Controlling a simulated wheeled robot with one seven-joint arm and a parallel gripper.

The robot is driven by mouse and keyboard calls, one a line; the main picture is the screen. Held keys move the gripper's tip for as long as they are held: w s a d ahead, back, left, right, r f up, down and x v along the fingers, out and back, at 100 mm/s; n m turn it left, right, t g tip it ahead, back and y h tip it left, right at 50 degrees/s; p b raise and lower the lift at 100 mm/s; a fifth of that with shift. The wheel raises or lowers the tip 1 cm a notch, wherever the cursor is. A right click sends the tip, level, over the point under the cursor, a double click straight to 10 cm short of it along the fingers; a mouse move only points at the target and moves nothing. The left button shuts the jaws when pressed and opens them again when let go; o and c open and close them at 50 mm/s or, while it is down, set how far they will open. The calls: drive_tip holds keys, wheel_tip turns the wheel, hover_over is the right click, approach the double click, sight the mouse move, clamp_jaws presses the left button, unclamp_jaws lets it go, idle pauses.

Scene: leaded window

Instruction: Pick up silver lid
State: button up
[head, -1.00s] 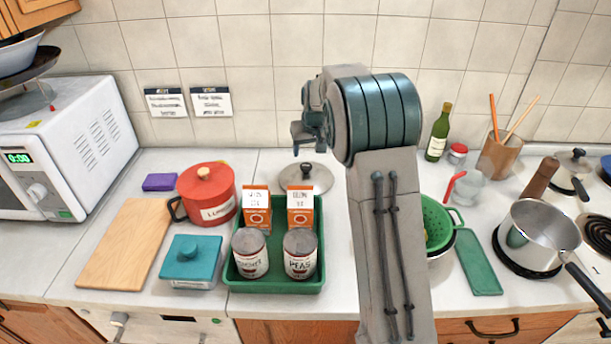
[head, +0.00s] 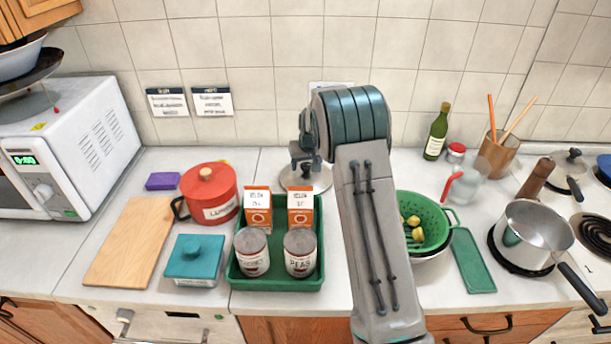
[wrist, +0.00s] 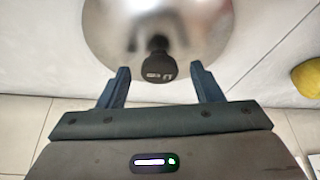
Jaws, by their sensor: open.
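The silver lid (head: 320,178) lies on the counter behind the green tray, near the tiled wall. In the head view my gripper (head: 305,166) is over it and my arm hides part of it. In the wrist view the silver lid (wrist: 160,25) fills the top middle, with its black knob (wrist: 157,66) pointing toward me. My gripper (wrist: 160,80) is open there, one finger on each side of the knob's lower end. The fingers are apart from the knob, and nothing is held.
The green tray (head: 275,284) with two cans and two cartons stands in front of the lid. A red pot (head: 209,190) is to the left. A green colander (head: 432,215) is right of my arm. The tiled wall (head: 270,95) is close behind.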

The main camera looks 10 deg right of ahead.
drive_tip(key=c, duration=1.3)
clamp_jaws()
drive_tip(key=shift+r, duration=0.1)
